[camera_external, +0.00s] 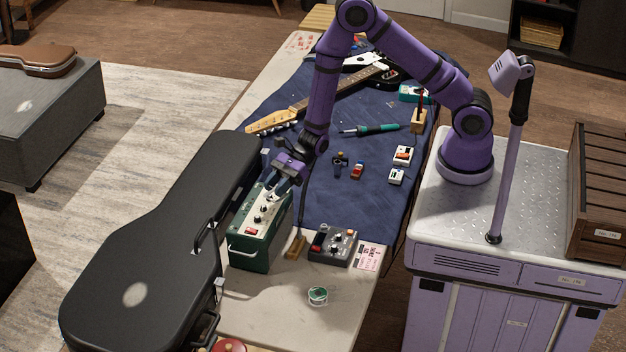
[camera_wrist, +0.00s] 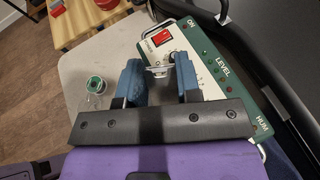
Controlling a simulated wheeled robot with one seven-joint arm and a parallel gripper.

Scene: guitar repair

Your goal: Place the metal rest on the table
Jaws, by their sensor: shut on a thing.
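My gripper (camera_external: 286,182) is over the top of the green amplifier box (camera_external: 257,227), near its back end in the external view. In the wrist view, its two blue fingers (camera_wrist: 160,82) are a little apart. A small silver metal piece, which looks like the metal rest (camera_wrist: 158,70), shows between them, so the gripper is shut on it. The box's panel lies directly beneath. I cannot tell whether the rest touches the box. The rest cannot be made out in the external view. The table (camera_external: 283,302) has a bare pale front part.
A black guitar case (camera_external: 150,255) stands close on the left. A grey pedal (camera_external: 333,246), a wooden block (camera_external: 297,246) and a solder spool (camera_external: 318,296) stand right of the box. A blue mat (camera_external: 345,205) holds small parts and a guitar farther back.

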